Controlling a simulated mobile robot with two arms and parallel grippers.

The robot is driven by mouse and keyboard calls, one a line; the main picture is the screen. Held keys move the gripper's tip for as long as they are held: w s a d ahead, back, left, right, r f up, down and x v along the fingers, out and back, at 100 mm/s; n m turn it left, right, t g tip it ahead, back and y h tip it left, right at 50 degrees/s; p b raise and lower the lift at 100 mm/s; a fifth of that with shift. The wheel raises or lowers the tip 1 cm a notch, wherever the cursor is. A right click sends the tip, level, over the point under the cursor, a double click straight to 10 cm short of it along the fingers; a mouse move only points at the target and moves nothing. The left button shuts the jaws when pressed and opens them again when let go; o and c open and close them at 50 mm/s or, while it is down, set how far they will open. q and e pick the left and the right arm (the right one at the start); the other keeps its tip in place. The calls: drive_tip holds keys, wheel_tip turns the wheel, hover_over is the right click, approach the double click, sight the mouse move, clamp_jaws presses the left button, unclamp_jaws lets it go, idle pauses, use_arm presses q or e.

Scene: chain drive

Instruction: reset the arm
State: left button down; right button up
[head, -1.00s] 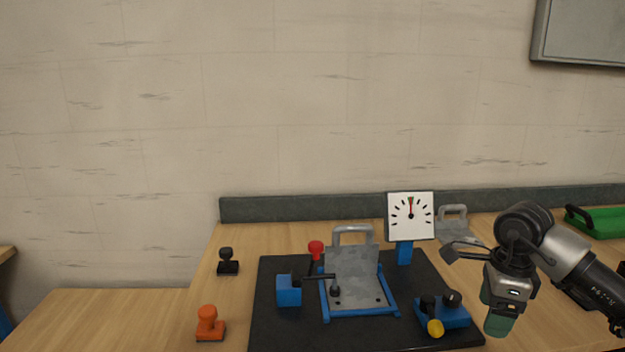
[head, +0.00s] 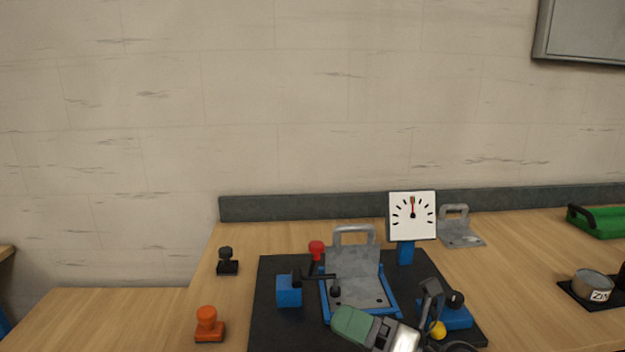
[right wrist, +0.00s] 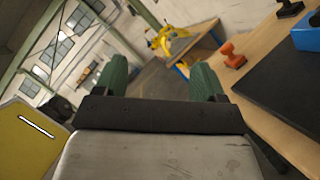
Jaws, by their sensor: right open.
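My right gripper (head: 362,326) is at the bottom of the head view, in front of the blue-framed fixture with the grey plate. It hides part of the mat's front. In the right wrist view the two green fingers of my right gripper (right wrist: 157,80) stand wide apart with nothing between them. The left gripper does not show.
A black mat (head: 268,330) bears the grey plate (head: 358,290), a blue block (head: 288,292), a red knob (head: 316,247) and a dial (head: 412,216). An orange stamp (head: 208,324) and black stamp (head: 227,262) stand left. A tin (head: 592,286) and green tray (head: 600,222) are right.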

drive_tip(key=s+d+f+m+t+h, duration=0.2)
drive_tip(key=d+f+m+t+h, duration=0.2)
drive_tip(key=d+f+m+h, duration=0.85)
drive_tip(key=s+d+f+m+t+h, duration=0.25)
drive_tip(key=m+h, duration=0.45)
drive_tip(key=m, duration=1.3)
drive_tip(key=s+f+m+g, duration=0.3)
drive_tip(key=s+f+g, duration=0.25)
drive_tip(key=s, duration=0.35)
drive_tip(key=s+f+m+g, duration=0.3)
drive_tip(key=s+f+g, duration=0.2)
drive_tip(key=s+f, duration=0.3)
wheel_tip(320, 180, down, 24)
drive_tip(key=s+g, duration=0.1)
drive_tip(key=s, duration=0.1)
drive_tip(key=s+d+f, duration=0.1)
drive_tip(key=s+f, duration=0.7)
drive_tip(key=s+d+f+n+g, duration=0.1)
drive_tip(key=s+d+f, duration=0.1)
drive_tip(key=s+f, duration=0.6)
drive_tip(key=shift+d+g, duration=0.25)
drive_tip(key=shift+g, duration=0.05)
